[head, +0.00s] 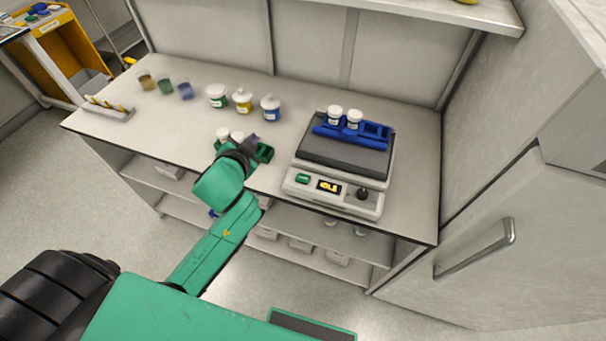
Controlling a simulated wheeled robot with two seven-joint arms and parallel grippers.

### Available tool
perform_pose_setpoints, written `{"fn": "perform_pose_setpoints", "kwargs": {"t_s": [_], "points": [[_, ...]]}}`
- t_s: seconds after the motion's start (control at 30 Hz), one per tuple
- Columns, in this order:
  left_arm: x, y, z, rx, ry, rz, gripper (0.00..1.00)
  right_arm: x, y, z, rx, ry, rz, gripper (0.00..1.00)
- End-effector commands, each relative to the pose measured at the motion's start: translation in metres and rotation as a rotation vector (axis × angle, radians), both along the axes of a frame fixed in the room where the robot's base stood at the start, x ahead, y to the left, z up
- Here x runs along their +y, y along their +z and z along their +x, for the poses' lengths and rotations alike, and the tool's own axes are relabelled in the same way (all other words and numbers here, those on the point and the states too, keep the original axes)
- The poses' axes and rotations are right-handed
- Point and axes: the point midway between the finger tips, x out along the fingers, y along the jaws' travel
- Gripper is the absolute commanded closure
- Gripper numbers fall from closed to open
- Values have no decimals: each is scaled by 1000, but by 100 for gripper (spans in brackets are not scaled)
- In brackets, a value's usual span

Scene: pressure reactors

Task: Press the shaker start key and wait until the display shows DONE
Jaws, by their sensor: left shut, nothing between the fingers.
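The shaker (387,178) stands on the bench, with a dark platform and a pale front panel. Its green start key (303,179) is at the panel's left. The small display (329,186) beside it shows amber letters that seem to read IDLE. A black knob (363,194) is at the panel's right. My left gripper (266,152) is shut and empty above the bench, left of the shaker and apart from the key. My right gripper is out of view.
A blue rack (372,133) with two white-capped jars (354,119) sits on the shaker platform. Several jars and cups, including a blue-labelled jar (271,107), stand along the bench's back. A cabinet (510,190) closes the right side.

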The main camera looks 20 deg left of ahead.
Motion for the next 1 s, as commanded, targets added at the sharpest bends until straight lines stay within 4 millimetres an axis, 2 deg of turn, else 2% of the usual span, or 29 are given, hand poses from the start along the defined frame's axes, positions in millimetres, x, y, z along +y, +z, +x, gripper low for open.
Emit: {"fn": "perform_pose_setpoints", "kwargs": {"t_s": [0.03, 0.1, 0.27, 0.4, 0.53, 0.57, 0.63, 0.7, 0.73, 0.8, 0.9, 1.0], "points": [[-4, 23, 9, -69, -33, 39, 100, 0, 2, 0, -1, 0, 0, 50], [-13, 55, 20, -172, -86, 102, 100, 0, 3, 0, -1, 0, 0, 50], [-46, 124, 37, -413, -245, 270, 100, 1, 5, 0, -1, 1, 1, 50], [-92, 175, 37, -621, -445, 461, 100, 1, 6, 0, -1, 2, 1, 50], [-149, 199, 24, -790, -719, 704, 100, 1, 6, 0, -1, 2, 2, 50], [-163, 197, 20, -819, -798, 776, 100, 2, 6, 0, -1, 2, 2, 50], [-190, 182, 8, -854, -1011, 956, 100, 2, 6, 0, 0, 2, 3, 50], [-202, 150, -2, -827, -1227, 1133, 100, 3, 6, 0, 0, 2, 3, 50], [-202, 136, -5, -799, -1310, 1200, 100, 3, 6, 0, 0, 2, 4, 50], [-192, 102, -8, -707, -1481, 1335, 100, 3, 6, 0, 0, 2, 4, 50], [-166, 65, -10, -552, -1656, 1468, 100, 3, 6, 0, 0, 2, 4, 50], [-140, 42, -11, -421, -1762, 1544, 100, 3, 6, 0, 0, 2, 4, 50]]}}
